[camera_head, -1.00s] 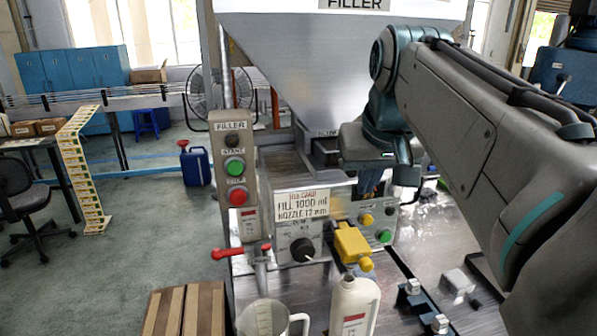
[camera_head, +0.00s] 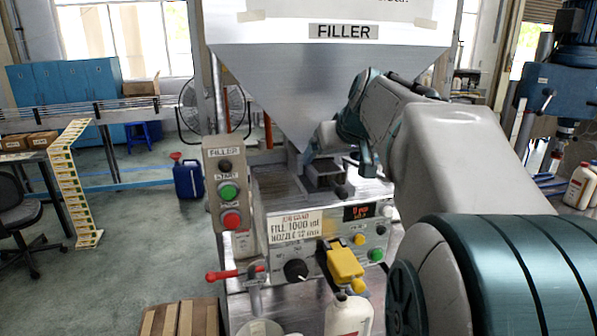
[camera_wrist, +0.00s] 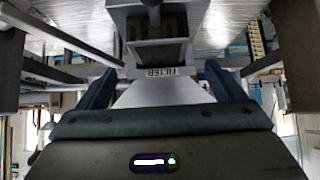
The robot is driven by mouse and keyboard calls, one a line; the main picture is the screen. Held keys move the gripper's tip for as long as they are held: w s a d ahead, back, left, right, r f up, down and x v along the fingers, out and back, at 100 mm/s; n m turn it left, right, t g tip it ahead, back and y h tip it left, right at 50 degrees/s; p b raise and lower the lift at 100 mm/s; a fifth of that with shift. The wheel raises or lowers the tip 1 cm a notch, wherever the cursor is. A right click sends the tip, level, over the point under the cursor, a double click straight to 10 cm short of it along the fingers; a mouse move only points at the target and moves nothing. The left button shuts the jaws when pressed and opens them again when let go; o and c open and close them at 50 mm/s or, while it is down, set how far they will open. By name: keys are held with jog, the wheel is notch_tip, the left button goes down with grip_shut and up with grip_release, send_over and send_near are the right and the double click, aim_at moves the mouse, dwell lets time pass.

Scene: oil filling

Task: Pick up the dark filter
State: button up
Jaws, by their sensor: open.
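The filter housing (camera_head: 322,178) is a grey metal block under the hopper's cone in the head view. My gripper (camera_head: 337,160) is open close above and in front of it. The wrist view shows its two teal fingers apart, with the gap between them (camera_wrist: 160,88) facing the housing. A plate marked FILTER (camera_wrist: 160,72) sits between the fingers. A dark block (camera_wrist: 160,52) shows in the housing's slot beyond the plate and looks like the dark filter. The gripper appears apart from it. In the head view my wrist and fingers partly hide the slot.
The steel hopper (camera_head: 330,75) rises just above my wrist. The control panel (camera_head: 330,235) with a yellow piece (camera_head: 345,263) lies below. A button post (camera_head: 228,190) stands at left. A white bottle (camera_head: 348,315) and a red-handled valve (camera_head: 235,273) are at the front.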

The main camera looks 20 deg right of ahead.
aim_at(326, 167)
jog(key=shift+s+f+p+x, duration=0.15)
jog(key=shift+p+x, duration=0.3)
jog(key=shift+x, duration=1.1)
jog(key=shift+s+f+p+x, duration=0.15)
jog(key=shift+p+x, duration=0.3)
jog(key=shift+x, duration=1.1)
jog(key=c, duration=1.2)
jog(key=shift+r, duration=0.1)
jog(key=shift+b, duration=0.3)
